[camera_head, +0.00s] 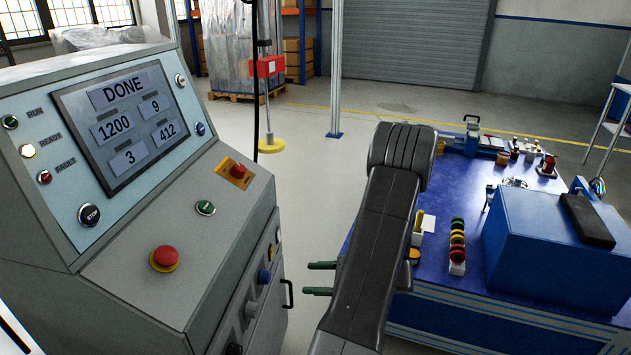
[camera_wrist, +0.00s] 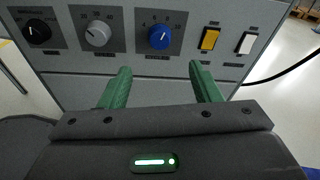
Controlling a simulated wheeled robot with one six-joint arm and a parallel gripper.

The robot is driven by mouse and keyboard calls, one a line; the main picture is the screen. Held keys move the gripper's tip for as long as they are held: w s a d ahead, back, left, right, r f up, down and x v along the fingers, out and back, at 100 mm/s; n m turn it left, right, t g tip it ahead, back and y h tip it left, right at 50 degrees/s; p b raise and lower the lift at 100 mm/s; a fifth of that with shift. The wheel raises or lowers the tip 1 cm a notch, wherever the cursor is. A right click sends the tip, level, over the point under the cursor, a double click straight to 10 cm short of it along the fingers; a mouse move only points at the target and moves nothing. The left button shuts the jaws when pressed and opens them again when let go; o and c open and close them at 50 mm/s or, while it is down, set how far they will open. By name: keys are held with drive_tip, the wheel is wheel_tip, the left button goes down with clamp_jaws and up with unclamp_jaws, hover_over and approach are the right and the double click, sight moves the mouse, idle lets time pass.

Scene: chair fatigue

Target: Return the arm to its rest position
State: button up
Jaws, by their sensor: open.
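My gripper (camera_head: 320,279) has two green fingers that point left toward the grey control console (camera_head: 140,300), with a gap between them. In the wrist view my gripper (camera_wrist: 160,88) is open and empty, its fingers spread in front of the console's lower panel (camera_wrist: 160,85). That panel carries a black knob (camera_wrist: 37,31), a grey knob (camera_wrist: 97,33), a blue knob (camera_wrist: 160,37), an orange rocker switch (camera_wrist: 209,39) and a white rocker switch (camera_wrist: 247,43). The fingers appear apart from the knobs. My dark arm runs up the middle of the head view.
The console screen (camera_head: 122,125) reads DONE, 1200, 9, 3 and 412. A red button (camera_head: 165,258) and a red emergency stop (camera_head: 238,171) sit on its top. A blue table (camera_head: 450,215) with a blue box (camera_head: 560,245) stands right. The floor behind is mostly free.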

sight(269, 277)
drive_tip(key=b+x, duration=0.1)
drive_tip(key=x, duration=1.1)
drive_tip(key=shift+r, duration=0.1)
drive_tip(key=shift+d, duration=0.15)
